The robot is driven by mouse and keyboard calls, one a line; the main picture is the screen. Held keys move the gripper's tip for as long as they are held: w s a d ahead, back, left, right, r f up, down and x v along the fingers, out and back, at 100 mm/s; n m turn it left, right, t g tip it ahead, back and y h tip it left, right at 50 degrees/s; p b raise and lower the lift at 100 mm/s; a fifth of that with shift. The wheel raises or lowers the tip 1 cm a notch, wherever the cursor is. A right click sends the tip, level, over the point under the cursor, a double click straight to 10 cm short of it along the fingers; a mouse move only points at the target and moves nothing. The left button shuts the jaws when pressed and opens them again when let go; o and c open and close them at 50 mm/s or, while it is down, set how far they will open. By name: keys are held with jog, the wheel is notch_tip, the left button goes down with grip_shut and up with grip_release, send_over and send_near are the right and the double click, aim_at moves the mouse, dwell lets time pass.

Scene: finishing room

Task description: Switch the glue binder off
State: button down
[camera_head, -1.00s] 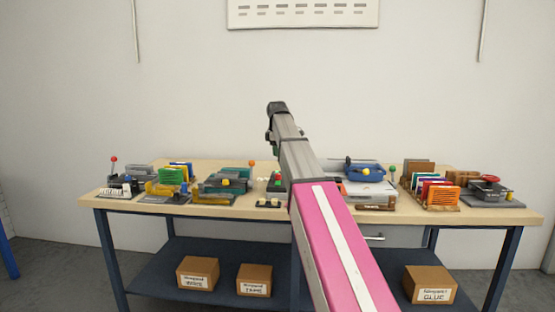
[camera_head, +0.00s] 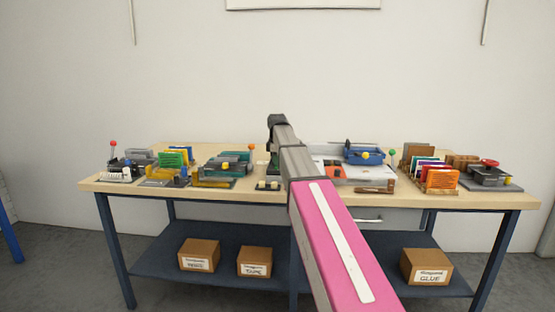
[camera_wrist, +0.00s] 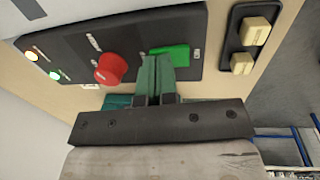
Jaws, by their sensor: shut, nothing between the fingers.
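In the wrist view a dark control panel (camera_wrist: 125,45) carries a round red button (camera_wrist: 110,68) and a green rectangular button (camera_wrist: 172,53). An amber lamp (camera_wrist: 33,52) and a green lamp (camera_wrist: 55,75) sit at its left end; both look bright. My gripper (camera_wrist: 156,62) is shut and empty, its green fingertips over the panel between the red and green buttons, overlapping the green one's left end. I cannot tell whether they touch it. In the head view my gripper (camera_head: 273,166) is low over the table's middle, and my arm hides most of the panel. The panel's labels are unreadable.
A small plate with two cream switches (camera_wrist: 243,45) lies right of the panel. On the table (camera_head: 230,197), a red-knobbed lever machine (camera_head: 113,146) and racks stand left; a blue device (camera_head: 364,153), card racks and a red-handled press (camera_head: 490,170) stand right.

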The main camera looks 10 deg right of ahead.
jog(key=shift+f, duration=0.4)
jog(key=shift+s, duration=0.1)
jog(key=shift+s+a, duration=0.2)
jog(key=shift+s, duration=0.65)
jog(key=shift+a+r, duration=0.1)
jog(key=shift+r, duration=0.3)
notch_tip(320, 180, up, 14)
jog(key=shift+s+f, duration=0.2)
jog(key=shift+s, duration=0.2)
